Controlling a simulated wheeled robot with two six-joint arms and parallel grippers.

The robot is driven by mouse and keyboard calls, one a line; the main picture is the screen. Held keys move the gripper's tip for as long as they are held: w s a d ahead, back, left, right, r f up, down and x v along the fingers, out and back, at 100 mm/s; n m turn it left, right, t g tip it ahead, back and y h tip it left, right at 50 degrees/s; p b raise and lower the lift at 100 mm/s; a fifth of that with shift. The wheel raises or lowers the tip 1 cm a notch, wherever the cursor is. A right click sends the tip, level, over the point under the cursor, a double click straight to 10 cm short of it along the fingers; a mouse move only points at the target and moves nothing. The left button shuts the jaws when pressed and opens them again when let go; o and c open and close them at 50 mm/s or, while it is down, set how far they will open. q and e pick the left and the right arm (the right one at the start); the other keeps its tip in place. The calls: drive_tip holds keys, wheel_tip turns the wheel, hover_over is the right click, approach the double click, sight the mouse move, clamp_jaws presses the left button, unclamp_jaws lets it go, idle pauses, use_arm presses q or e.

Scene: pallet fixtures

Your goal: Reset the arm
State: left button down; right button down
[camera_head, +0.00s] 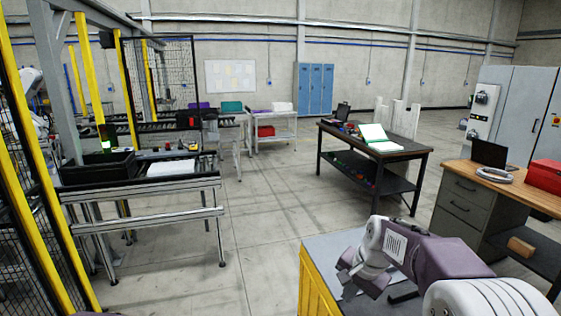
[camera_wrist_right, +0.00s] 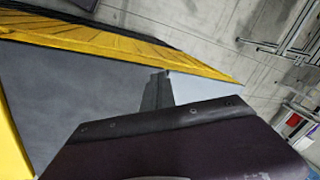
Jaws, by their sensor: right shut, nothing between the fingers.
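My right arm comes in from the lower right in the head view, in white and dark purple. My right gripper (camera_head: 347,282) is shut and empty, over the grey top of a yellow-sided cabinet (camera_head: 318,287). Whether it touches the top cannot be told. In the right wrist view a dark purple part of my arm fills the lower middle, and the yellow edge of the cabinet (camera_wrist_right: 200,62) runs across behind it. My left gripper is not in view.
A dark work table (camera_head: 405,150) with an open green-edged binder (camera_head: 377,137) stands beyond. A wooden desk (camera_head: 510,185) with a red box (camera_head: 545,174) is close on the right. A conveyor with a black bin (camera_head: 97,168) is on the left. The middle floor is clear.

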drive_tip(key=s+f+n+g, duration=0.1)
drive_tip(key=s+f+n, duration=0.3)
drive_tip(key=s+f, duration=0.3)
drive_tip(key=s+f+n+g+h+b, duration=0.1)
drive_tip(key=s+f+n, duration=0.3)
drive_tip(key=s+f, duration=0.3)
drive_tip(key=s, duration=0.5)
drive_tip(key=shift+d, duration=0.25)
drive_tip(key=shift+s, duration=0.25)
drive_tip(key=shift+w, duration=0.1)
